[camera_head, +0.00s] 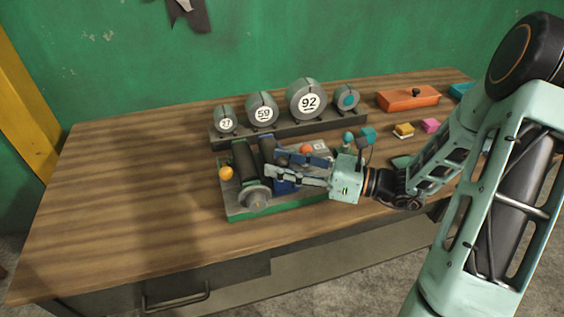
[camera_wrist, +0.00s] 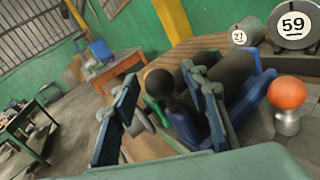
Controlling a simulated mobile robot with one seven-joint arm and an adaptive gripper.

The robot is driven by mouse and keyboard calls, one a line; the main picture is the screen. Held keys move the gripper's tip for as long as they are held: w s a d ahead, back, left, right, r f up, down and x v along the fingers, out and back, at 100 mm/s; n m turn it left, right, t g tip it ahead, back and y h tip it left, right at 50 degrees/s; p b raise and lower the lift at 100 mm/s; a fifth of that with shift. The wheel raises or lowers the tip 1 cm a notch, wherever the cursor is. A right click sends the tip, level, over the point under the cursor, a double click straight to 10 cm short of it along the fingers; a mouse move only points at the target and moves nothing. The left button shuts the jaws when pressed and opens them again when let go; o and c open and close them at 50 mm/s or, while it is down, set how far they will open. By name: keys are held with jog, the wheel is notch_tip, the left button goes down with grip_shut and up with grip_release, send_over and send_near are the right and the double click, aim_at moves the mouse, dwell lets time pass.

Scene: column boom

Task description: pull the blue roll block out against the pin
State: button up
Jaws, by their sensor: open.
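The blue roll block (camera_head: 284,187) sits in the grey and green machine (camera_head: 240,213) on the bench, partly hidden by my gripper. In the wrist view the blue block (camera_wrist: 250,97) cradles a dark roll. My gripper (camera_head: 274,162) is open over the block, fingers pointing left. In the wrist view a black ball knob (camera_wrist: 158,82) shows between the fingers; I cannot tell whether either finger touches it. An orange ball (camera_wrist: 287,93) tops a silver post right of the block; it also shows in the head view (camera_head: 305,150). I cannot tell which part is the pin.
Behind the machine stands a rack (camera_head: 285,131) of round numbered weights. An orange box (camera_head: 408,99) and small yellow (camera_head: 403,130) and pink (camera_head: 431,125) blocks lie to the right. A yellow-orange ball (camera_head: 226,173) stands at the machine's left. The bench's left side is clear.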

jog(key=shift+a, duration=0.1)
grip_shut()
dwell(0.3)
jog(key=d, duration=0.1)
jog(key=w+d+p, duration=0.1)
jog(key=d, duration=0.1)
jog(key=shift+d, duration=0.2)
grip_release()
jog(key=v, duration=1.2)
jog(key=shift+r, duration=0.1)
